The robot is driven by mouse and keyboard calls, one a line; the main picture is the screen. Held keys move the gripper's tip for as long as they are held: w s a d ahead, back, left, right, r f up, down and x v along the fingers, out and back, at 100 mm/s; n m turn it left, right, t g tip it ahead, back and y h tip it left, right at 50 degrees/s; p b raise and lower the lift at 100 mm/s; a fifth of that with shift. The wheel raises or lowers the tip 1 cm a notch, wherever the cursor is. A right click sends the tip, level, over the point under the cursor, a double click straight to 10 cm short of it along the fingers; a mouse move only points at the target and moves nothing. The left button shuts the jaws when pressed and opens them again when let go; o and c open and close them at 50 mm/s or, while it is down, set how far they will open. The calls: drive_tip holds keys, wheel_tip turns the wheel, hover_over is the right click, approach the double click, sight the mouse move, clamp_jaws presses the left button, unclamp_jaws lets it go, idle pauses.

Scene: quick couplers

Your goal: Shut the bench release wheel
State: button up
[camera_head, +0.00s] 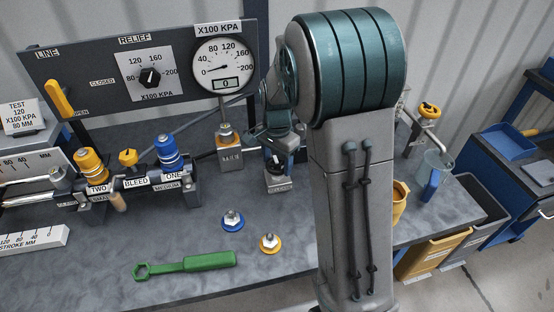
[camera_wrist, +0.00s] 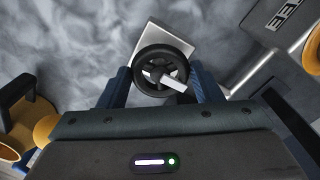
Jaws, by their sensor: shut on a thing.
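The bench release wheel is a black spoked handwheel (camera_wrist: 160,70) with a pale bar across it, on a light metal block (camera_wrist: 172,36). How far the wheel is turned cannot be read.
A gauge panel (camera_head: 85,75) stands at the back with a yellow lever (camera_head: 60,98). Left of the wheel are a coupler block (camera_head: 150,182), a blue fitting (camera_head: 232,219), a yellow fitting (camera_head: 270,243) and a green wrench (camera_head: 185,265). A tap (camera_head: 429,111) and bins stand at right.

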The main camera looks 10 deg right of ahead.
sight(278, 164)
idle(0.5)
drive_tip(key=o, duration=1)
wheel_tip(278, 164, up, 14)
drive_tip(key=shift+d+f, duration=0.1)
